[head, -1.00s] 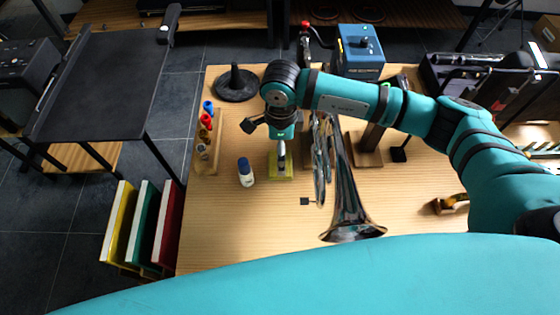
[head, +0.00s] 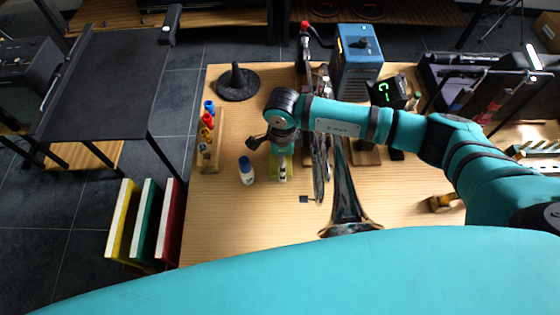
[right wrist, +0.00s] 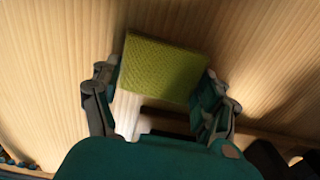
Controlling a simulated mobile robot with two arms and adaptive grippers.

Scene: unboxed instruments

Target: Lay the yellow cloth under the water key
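The yellow cloth (right wrist: 165,66) is a small textured rectangle above the wood grain in the right wrist view. In the head view it is partly hidden under my right gripper (head: 282,165). My right gripper (right wrist: 160,88) is open, with one finger at each side of the cloth; I cannot tell if they touch it. The silver trumpet (head: 346,195) is just right of the gripper, its bell toward me. Its water key is too small or hidden to make out. My left gripper is not in view.
A white bottle with a blue cap (head: 246,170) stands close left of my right gripper. Further left is a wooden rack (head: 218,135) with coloured pieces. The table's front left is clear.

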